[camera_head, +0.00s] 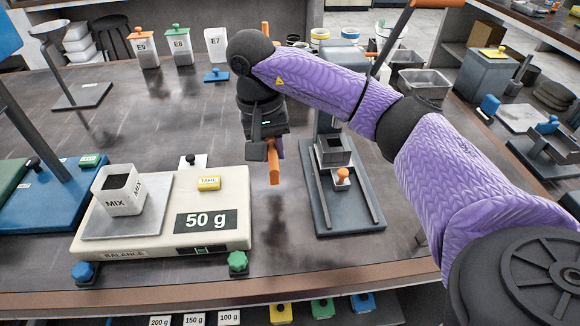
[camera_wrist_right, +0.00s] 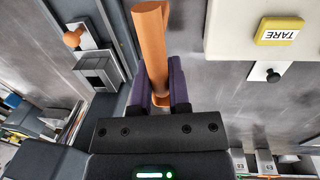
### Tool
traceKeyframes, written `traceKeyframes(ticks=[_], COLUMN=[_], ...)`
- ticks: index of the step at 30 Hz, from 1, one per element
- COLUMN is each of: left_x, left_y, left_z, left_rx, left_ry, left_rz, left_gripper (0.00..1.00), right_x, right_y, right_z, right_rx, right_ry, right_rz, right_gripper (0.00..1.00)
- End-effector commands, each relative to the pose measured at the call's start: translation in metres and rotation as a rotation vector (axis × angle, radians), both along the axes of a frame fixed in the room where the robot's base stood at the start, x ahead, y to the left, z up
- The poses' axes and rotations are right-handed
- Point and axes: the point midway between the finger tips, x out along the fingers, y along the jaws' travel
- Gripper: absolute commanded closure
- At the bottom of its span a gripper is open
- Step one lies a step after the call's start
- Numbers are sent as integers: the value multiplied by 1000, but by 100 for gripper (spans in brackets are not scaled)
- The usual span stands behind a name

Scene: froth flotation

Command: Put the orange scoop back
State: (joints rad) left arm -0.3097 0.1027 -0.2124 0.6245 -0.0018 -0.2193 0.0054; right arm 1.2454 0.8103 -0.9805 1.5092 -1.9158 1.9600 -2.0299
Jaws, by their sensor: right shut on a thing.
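The orange scoop's handle (camera_head: 273,168) hangs below my right gripper (camera_head: 266,148), over the table between the balance and the dark grey stand. In the right wrist view my right gripper (camera_wrist_right: 160,92) is shut on the orange handle (camera_wrist_right: 152,45), which points away from the palm. The scoop's bowl cannot be made out. My left gripper is not in view.
The balance (camera_head: 235,225) reads 50 g and bears a MIX cup (camera_head: 122,190). The dark grey stand (camera_head: 350,215) is to the right. Tubs E9 (camera_head: 144,48), E8 (camera_head: 179,46) and E7 (camera_head: 215,42) stand behind, with a blue lid (camera_head: 216,76) in front.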

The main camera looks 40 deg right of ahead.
Motion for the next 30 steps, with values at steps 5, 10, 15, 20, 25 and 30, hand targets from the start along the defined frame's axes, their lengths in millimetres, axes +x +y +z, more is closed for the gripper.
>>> traceKeyframes(ticks=[5,10,15,20,25,30], left_x=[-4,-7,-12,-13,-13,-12], left_y=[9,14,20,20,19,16], left_z=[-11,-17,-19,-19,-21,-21], left_rx=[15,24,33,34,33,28], left_ry=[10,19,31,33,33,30], left_rz=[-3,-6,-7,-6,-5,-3], left_gripper=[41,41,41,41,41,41], right_x=[-1,-1,0,0,0,0], right_y=[0,1,1,1,1,1], right_z=[-42,-69,-84,-84,-86,-86], right_rx=[0,1,0,-1,0,-1], right_ry=[5,5,0,1,0,1], right_rz=[1,2,3,3,3,3], right_gripper=[100,100,100,100,61,43])
